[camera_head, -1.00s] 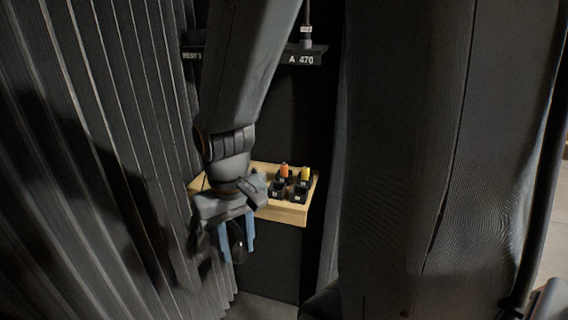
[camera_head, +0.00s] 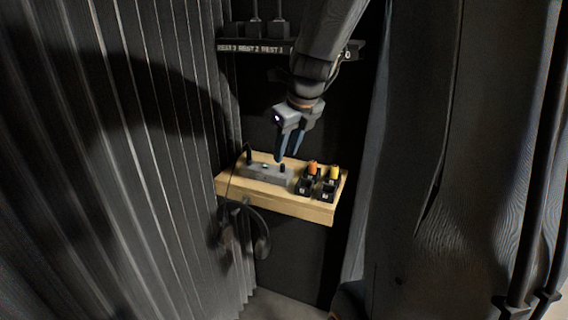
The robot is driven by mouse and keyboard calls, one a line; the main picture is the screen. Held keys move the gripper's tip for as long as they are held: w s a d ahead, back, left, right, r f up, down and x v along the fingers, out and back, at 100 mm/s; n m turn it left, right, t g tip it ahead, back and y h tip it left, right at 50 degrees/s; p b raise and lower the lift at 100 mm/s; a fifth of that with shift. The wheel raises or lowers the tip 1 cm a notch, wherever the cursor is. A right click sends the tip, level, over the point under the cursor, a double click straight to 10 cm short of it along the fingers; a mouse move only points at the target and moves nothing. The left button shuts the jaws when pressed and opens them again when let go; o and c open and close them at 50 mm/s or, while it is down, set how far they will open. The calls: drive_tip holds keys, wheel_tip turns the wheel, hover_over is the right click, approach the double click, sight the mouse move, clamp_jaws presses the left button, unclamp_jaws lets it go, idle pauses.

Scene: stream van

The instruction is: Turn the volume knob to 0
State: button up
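A grey box (camera_head: 262,174) sits on the left part of a wooden shelf (camera_head: 287,204). A small dark knob (camera_head: 283,168) stands at the box's right end; its setting and markings are too small to read. A small light-coloured part shows on the middle of the box. My gripper (camera_head: 283,156) points down above the box's right end, its blue-grey fingers close to the dark knob. I cannot tell whether they touch it. The fingers overlap in this view, so the gap between them is unclear.
Black holders with an orange-topped item (camera_head: 312,168) and a yellow-topped item (camera_head: 334,172) stand on the shelf's right part. Headphones (camera_head: 262,243) hang below its left front. A labelled black rail (camera_head: 262,47) with plugs is above. A corrugated wall (camera_head: 120,180) closes the left side.

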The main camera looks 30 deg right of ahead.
sight(283, 164)
drive_tip(key=w+f, duration=0.1)
drive_tip(key=f, duration=0.1)
drive_tip(key=w+d+f+m, duration=0.1)
drive_tip(key=f, duration=0.1)
drive_tip(key=w+f+m, duration=0.1)
drive_tip(key=f, duration=0.1)
drive_tip(key=shift+w+d+f, duration=0.2)
drive_tip(key=shift+w+f, duration=0.05)
drive_tip(key=shift+w, duration=0.15)
clamp_jaws()
